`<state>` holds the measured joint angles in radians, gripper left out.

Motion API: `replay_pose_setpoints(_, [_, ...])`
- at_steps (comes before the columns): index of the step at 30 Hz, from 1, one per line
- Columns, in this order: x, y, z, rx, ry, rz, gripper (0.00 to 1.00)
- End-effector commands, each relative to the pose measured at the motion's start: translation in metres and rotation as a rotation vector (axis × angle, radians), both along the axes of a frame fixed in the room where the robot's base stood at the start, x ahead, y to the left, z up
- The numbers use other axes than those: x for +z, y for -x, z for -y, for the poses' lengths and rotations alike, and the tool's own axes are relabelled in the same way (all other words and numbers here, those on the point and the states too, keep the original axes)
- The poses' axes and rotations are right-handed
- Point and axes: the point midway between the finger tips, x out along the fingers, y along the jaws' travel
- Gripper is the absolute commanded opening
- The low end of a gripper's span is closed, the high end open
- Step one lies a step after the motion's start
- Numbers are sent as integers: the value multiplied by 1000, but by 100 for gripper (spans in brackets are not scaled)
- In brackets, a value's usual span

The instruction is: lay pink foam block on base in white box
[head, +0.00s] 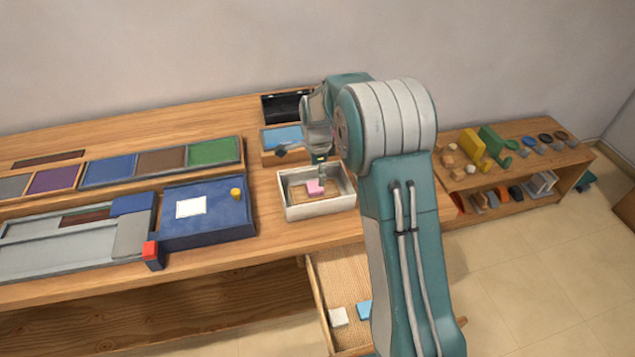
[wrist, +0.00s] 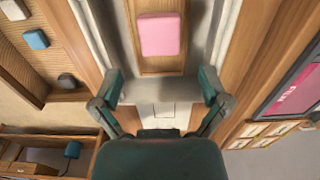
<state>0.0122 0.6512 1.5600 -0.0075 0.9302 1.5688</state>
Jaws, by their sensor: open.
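The pink foam block (head: 315,187) lies inside the white box (head: 319,212) on the table. In the wrist view the pink block (wrist: 159,35) rests flat on a wooden base (wrist: 161,65) inside the box, apart from my fingers. My gripper (wrist: 163,88) is open and empty, with its two fingers spread wide on either side below the block in the picture. In the head view my gripper (head: 320,160) is above the box, partly hidden by my arm.
An open drawer (head: 320,305) below the table holds a white block (head: 339,316) and a blue block (head: 364,310). A dark blue box (head: 208,222) with a yellow knob stands left of the white box. A blue-topped tray (head: 283,138) is behind it. A shelf (head: 500,150) with several objects stands right.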

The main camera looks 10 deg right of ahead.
Motion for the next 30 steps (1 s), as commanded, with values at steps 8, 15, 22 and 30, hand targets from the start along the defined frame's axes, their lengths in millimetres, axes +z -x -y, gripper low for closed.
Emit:
replay_pose_setpoints(8, [55,-1,-1,0,0,3,95])
replay_pose_setpoints(15, [75,1,-1,10,0,4,95])
replay_pose_setpoints(22, [123,35,-2,194,6,67,95])
replay_pose_setpoints(30, [178,96,-4,501,39,156,95])
